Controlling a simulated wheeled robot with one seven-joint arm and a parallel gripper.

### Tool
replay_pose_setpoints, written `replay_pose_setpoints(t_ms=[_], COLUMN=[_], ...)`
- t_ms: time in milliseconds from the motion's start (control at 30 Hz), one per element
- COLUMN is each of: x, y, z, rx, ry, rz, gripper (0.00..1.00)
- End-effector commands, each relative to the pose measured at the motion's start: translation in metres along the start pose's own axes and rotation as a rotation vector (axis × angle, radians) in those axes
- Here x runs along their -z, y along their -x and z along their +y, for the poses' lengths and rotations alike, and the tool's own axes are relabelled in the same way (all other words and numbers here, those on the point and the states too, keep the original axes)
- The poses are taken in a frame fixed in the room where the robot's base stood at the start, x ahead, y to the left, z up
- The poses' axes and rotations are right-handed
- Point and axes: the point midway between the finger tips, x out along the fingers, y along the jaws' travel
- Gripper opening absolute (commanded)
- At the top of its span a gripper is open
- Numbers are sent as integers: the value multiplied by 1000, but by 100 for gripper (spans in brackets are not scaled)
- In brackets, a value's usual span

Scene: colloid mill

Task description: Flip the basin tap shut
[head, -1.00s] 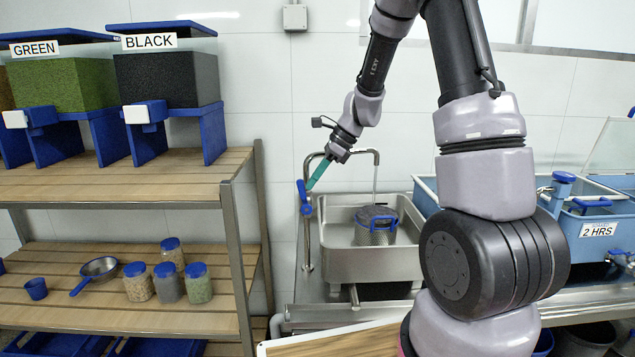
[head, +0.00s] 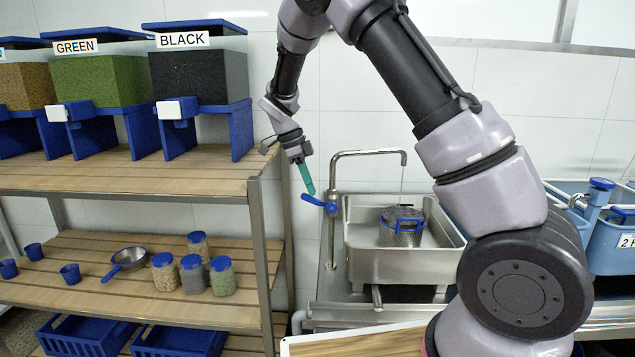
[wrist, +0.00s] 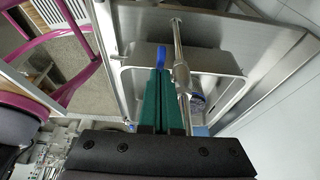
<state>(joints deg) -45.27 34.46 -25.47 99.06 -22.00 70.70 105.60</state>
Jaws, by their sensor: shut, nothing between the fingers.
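The basin tap (head: 368,153) is a bent steel pipe at the basin's left side, with a blue lever (head: 318,203) on its post. The lever points left, its free end slightly raised. A thin stream of water falls from the spout onto a blue-rimmed strainer pot (head: 402,219) in the steel basin (head: 400,265). My gripper (head: 311,191) has green fingers, shut and empty, with the tips at the lever; whether they touch it I cannot tell. In the wrist view the blue lever (wrist: 160,57) shows just beyond the fingertips (wrist: 159,72), left of the tap post (wrist: 181,70).
A wooden shelf rack (head: 150,180) with labelled bins and jars stands close on the left of my gripper. Blue tubs (head: 600,240) stand on the right. A light board (head: 355,342) lies in front.

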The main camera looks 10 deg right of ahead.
Motion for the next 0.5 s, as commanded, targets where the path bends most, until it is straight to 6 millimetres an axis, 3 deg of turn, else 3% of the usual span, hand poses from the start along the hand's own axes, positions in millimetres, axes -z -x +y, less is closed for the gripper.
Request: replay_pose_setpoints(t_ms=[267,500], x=[-17,-23], y=[-9,-14], z=[0,0], rx=[0,-2], ry=[1,0], rz=[194,188], gripper=[0,0])
